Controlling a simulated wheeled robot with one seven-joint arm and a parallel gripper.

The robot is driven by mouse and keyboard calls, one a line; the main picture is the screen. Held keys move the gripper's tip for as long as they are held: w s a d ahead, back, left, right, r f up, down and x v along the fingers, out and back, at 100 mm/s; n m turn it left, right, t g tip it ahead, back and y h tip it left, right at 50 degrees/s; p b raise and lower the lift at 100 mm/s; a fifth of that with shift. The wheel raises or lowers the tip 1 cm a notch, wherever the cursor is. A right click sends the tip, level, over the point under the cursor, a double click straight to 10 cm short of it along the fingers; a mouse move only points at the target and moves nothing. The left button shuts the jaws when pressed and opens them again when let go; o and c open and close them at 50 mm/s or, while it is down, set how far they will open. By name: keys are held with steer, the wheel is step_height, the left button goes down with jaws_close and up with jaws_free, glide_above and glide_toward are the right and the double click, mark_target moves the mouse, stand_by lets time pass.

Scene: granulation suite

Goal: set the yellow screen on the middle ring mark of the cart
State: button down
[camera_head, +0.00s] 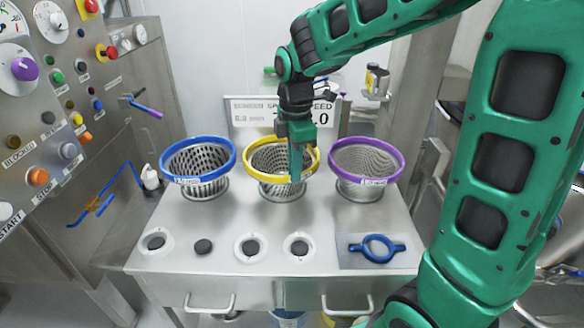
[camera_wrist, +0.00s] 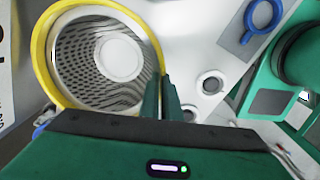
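The yellow screen (camera_head: 263,186), a mesh basket with a thick yellow rim, stands upright in the middle of a row of three on a steel worktop (camera_head: 225,215). My gripper (camera_head: 296,178) points down at the front right part of its rim. In the wrist view the yellow screen (camera_wrist: 42,60) fills the left side. There the fingers (camera_wrist: 162,98) are close together, one on either side of the rim, and appear closed on it. The fingers hide that stretch of rim. I cannot make out a cart with a middle ring mark for certain.
A blue screen (camera_head: 205,188) stands left and a purple screen (camera_head: 372,180) right, both close by. White rings with dark centres (camera_head: 250,248) and a dark disc (camera_head: 203,247) lie along the front. A blue two-handled ring (camera_head: 378,248) lies front right. A control panel (camera_head: 50,110) stands left.

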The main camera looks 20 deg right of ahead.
stand_by(0.3)
steer(key=c, duration=1.9)
jaws_free()
steer(key=shift+r, duration=0.1)
step_height(320, 180, up, 10)
steer(key=shift+r, duration=0.25)
steer(key=s+d+f+m, duration=0.3)
steer(key=s+d+m, duration=0.2)
steer(key=s+m, duration=0.3)
steer(key=s+d+f+m, duration=0.4)
steer(key=s+d+m, duration=0.2)
steer(key=s+m, duration=0.2)
steer(key=s+d+f+m, duration=0.3)
steer(key=s+d+m, duration=0.3)
steer(key=s+m, duration=0.1)
steer(key=shift+s+d+f+m, duration=0.1)
steer(key=shift+s+f+m, duration=0.1)
steer(key=shift+s, duration=0.25)
steer(key=shift+s+d+f+m, duration=0.1)
steer(key=shift+s+f+m, duration=0.1)
steer(key=shift+s, duration=0.2)
